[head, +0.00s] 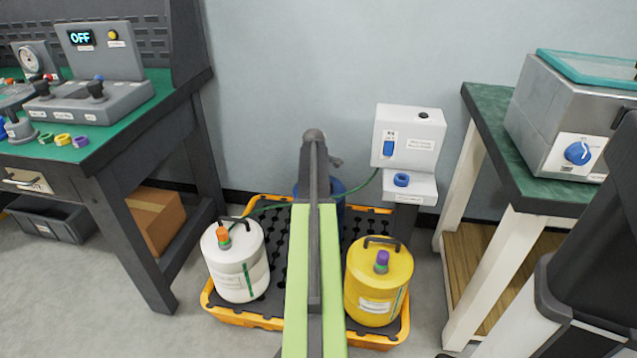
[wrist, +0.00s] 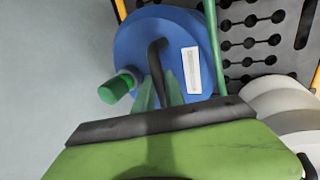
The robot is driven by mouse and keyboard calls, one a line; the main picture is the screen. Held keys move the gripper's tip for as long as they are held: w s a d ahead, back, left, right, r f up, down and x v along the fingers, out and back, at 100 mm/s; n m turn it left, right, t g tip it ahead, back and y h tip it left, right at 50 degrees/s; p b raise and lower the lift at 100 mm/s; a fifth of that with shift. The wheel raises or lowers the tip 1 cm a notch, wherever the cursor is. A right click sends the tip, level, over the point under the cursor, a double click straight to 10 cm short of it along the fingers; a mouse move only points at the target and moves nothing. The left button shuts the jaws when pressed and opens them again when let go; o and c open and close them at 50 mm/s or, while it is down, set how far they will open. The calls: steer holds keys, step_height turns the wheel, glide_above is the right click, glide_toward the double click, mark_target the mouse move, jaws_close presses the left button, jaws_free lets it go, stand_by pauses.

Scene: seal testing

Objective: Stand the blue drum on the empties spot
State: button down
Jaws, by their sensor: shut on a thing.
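The blue drum (wrist: 190,45) fills the top middle of the wrist view, with a dark handle, a white label and a green cap (wrist: 115,90). My gripper (wrist: 160,88) is shut on the drum's handle. In the head view my arm hides most of the blue drum (head: 339,189), so only slivers of blue show at the back of the orange-rimmed pallet (head: 252,318). I cannot tell whether the drum is lifted. No marking that I can read as the empties spot shows.
A white drum (head: 236,275) and a yellow drum (head: 378,290) stand on the pallet's front corners. A green hose (head: 366,184) runs from the white dispenser (head: 409,137) behind my arm. Benches (head: 130,125) flank the pallet. Floor (head: 180,335) shows at front left.

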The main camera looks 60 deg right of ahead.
steer(key=shift+f+b, duration=0.35)
steer(key=shift+b, duration=0.05)
steer(key=c, duration=1.3)
jaws_free()
step_height(320, 180, up, 7)
steer(key=p, duration=0.7)
steer(key=shift+r, duration=0.15)
